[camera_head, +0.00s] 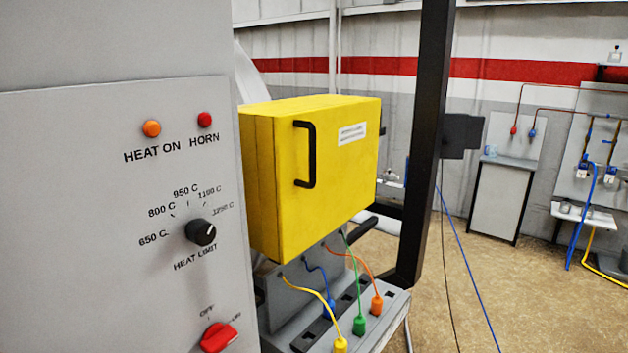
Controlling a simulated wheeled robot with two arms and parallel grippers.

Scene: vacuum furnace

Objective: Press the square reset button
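No square reset button shows in the head view. The grey control panel (90,230) fills the left side. It carries an orange HEAT ON lamp (151,128), a red HORN lamp (205,119), a black HEAT LIMIT knob (201,232) and a red rotary switch (218,337) at the bottom edge. The panel continues below and left of the picture, so those parts are hidden. Neither of my grippers is in view.
A yellow box (335,200) with a black handle (307,155) stands right of the panel. Below it, coloured cables plug into a grey block (390,325). A black post (425,150) rises beside it. Open floor (490,260) lies right, before a grey cabinet (498,200).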

